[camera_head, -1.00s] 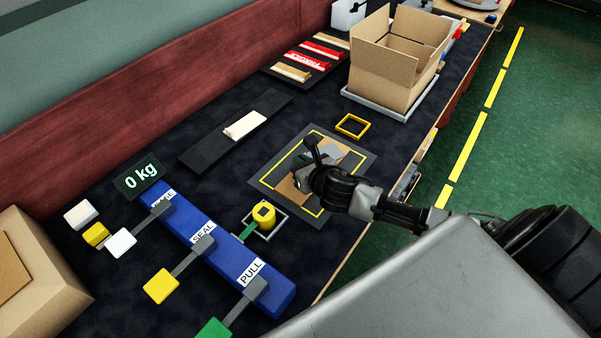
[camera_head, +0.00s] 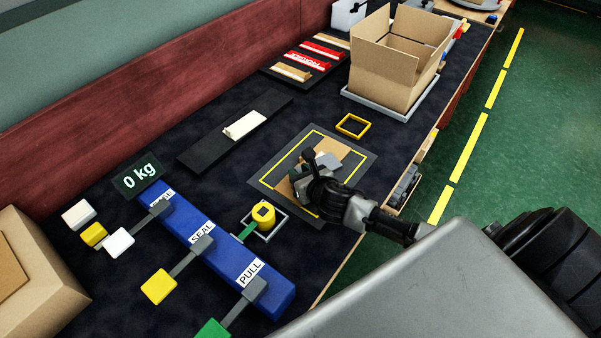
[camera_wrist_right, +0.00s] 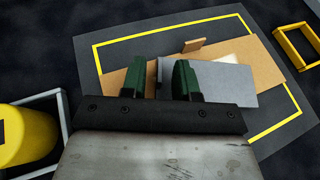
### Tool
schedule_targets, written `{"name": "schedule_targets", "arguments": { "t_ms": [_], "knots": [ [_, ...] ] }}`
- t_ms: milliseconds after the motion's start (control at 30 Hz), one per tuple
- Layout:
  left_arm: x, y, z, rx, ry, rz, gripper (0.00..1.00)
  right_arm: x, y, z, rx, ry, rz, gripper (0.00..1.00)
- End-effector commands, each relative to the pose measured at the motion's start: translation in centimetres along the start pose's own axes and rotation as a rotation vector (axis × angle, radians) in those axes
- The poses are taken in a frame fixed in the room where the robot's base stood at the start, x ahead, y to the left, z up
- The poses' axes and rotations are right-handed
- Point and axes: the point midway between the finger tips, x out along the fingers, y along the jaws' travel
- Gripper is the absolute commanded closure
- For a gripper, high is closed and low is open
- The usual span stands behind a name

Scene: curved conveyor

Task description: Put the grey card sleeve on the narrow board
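The grey card sleeve (camera_wrist_right: 225,78) lies flat over brown cardboard in the right wrist view, partly hidden by one finger. In the head view it shows as a grey patch (camera_head: 328,160) beside my right gripper (camera_head: 312,172). In the wrist view the green fingers of my right gripper (camera_wrist_right: 160,80) stand apart, with the sleeve's left edge showing between them. No grip on the sleeve is visible. The narrow board (camera_head: 203,153) is a long dark strip left of the mat, with a white block (camera_head: 244,125) on it. My left gripper is not in view.
Brown cardboard (camera_head: 334,147) lies on the yellow-lined mat (camera_head: 318,134). A yellow square frame (camera_head: 352,125) and a yellow cylinder (camera_head: 263,215) are close by.

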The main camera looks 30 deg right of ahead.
Motion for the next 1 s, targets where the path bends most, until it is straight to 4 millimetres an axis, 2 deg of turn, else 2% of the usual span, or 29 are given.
{"name": "schedule_targets", "arguments": {
  "t_ms": [267,333,800,1000],
  "knots": [
    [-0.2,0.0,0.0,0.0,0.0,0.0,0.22,-0.2,0.0,0.4,0.001,0.0,0.0,0.7],
    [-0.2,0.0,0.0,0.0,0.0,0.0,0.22,-0.8,0.0,0.2,-0.001,0.001,0.0,0.7],
    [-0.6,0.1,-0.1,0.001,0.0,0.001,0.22,-10.0,0.0,0.2,-0.002,0.002,0.001,0.7],
    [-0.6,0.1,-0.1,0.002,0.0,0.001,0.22,-11.9,0.0,0.2,-0.001,0.0,0.0,0.7]
  ]
}}
